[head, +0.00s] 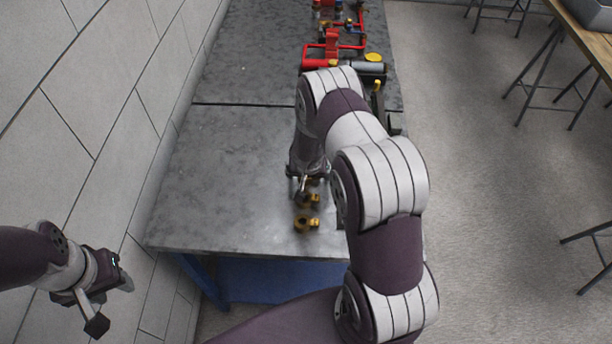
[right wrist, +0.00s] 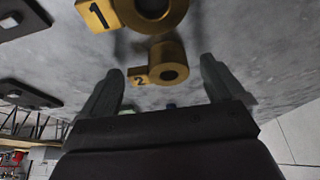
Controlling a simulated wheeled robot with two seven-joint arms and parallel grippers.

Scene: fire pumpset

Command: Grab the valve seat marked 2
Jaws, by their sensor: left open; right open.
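The valve seat marked 2 (right wrist: 168,66) is a brass ring with a flat numbered tab. In the right wrist view it shows between the two fingers of my right gripper (right wrist: 160,72), which is open. No contact with the fingers shows. The valve seat marked 1 (right wrist: 152,10) is at the top edge of that view. In the head view my right gripper (head: 305,188) is low over the grey table, close to small brass pieces (head: 306,224) whose numbers I cannot read. My left gripper (head: 98,300) is open and empty at the lower left, off the table.
The grey table (head: 215,165) is clear to the left of the brass pieces. Red pump parts (head: 325,48) stand at its far end. A tiled wall (head: 95,120) runs along the left. My right arm hides part of the table's right side. Dark flat parts (right wrist: 30,90) show in the right wrist view.

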